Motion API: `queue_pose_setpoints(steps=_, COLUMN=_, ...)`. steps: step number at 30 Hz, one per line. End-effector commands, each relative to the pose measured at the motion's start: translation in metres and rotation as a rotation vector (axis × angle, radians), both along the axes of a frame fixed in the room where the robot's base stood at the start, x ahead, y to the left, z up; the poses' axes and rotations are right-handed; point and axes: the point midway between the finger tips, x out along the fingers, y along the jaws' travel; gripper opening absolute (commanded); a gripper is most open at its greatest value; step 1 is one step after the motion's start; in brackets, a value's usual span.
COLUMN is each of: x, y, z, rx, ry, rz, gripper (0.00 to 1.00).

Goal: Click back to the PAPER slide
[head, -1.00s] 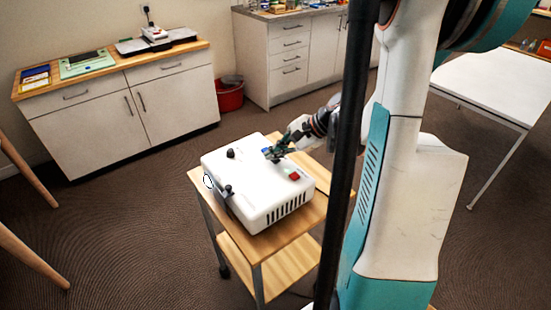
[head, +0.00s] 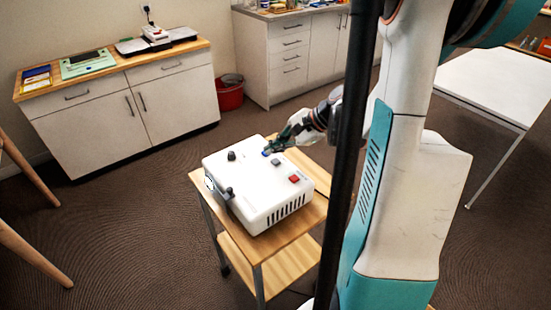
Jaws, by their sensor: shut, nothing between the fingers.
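A white projector-like box (head: 262,205) sits on a wooden-topped cart. Its top carries a red button (head: 294,178), a grey button (head: 276,162) and a small blue spot, perhaps another button (head: 265,154), in a row. A dark knob (head: 231,156) is near its back left edge and another dark part is at its front left. My gripper (head: 269,150) is shut and empty, its fingertips at or just above the blue spot; I cannot tell whether they touch it. No PAPER slide or projected picture shows in the head view.
The cart (head: 303,227) has bare wood around the box. A cabinet (head: 130,105) with trays stands at the back left, with a red bin (head: 230,95) beside it. A white table (head: 495,85) is at the right. My own arm and column block the middle right.

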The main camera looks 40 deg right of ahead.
Motion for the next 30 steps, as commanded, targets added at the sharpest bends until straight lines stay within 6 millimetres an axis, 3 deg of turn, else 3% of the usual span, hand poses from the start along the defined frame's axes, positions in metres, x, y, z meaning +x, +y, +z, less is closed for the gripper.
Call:
queue_pose_setpoints(steps=10, x=0.000, y=0.000, z=0.033, rx=0.000, ry=0.000, rz=0.000, gripper=0.00)
queue_pose_setpoints(steps=30, x=0.000, y=0.000, z=0.033, rx=0.000, ry=0.000, rz=0.000, gripper=0.00)
